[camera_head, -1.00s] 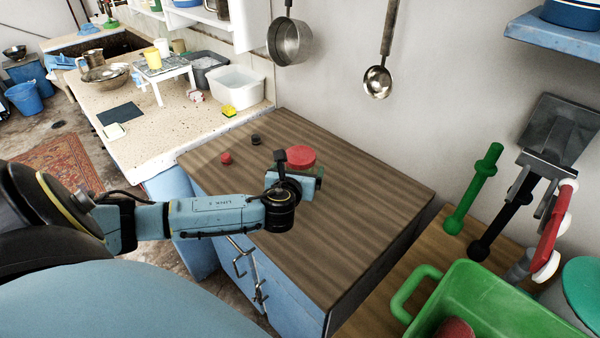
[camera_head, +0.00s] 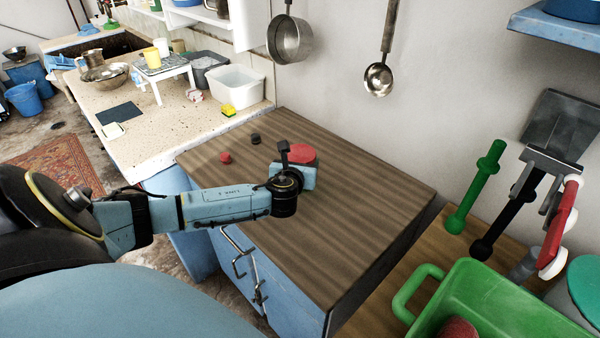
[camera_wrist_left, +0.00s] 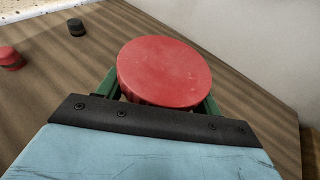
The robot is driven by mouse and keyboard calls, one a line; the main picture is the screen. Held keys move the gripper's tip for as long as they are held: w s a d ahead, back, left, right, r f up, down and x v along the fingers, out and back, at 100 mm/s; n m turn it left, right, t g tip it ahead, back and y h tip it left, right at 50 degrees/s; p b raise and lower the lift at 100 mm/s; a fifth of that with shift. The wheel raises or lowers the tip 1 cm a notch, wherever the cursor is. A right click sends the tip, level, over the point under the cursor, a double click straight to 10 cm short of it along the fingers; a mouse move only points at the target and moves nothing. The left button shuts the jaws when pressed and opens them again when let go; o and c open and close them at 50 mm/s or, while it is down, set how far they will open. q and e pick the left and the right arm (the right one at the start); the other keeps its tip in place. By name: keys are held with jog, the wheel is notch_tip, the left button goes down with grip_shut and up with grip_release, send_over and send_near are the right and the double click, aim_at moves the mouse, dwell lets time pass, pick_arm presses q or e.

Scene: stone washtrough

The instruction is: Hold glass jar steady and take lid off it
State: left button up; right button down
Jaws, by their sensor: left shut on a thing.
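The jar's round red lid (camera_head: 301,153) is in place on top, near the back of the brown wooden counter. In the left wrist view the lid (camera_wrist_left: 163,70) fills the middle. My left gripper (camera_head: 298,167) reaches in from the left at the jar, low against the counter. Its green fingers lie on either side of the jar beneath the lid and are shut on it. The glass body is almost wholly hidden by the lid and the gripper. My right gripper is not in view.
A small red object (camera_head: 225,157) and a small black one (camera_head: 255,138) stand left of the jar on the wooden counter (camera_head: 350,210). The counter's right side is clear. A green crate (camera_head: 480,300) stands at lower right. A pan (camera_head: 290,42) and ladle (camera_head: 378,78) hang on the wall.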

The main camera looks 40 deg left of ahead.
pick_arm(q)
jog(key=shift+c, duration=1)
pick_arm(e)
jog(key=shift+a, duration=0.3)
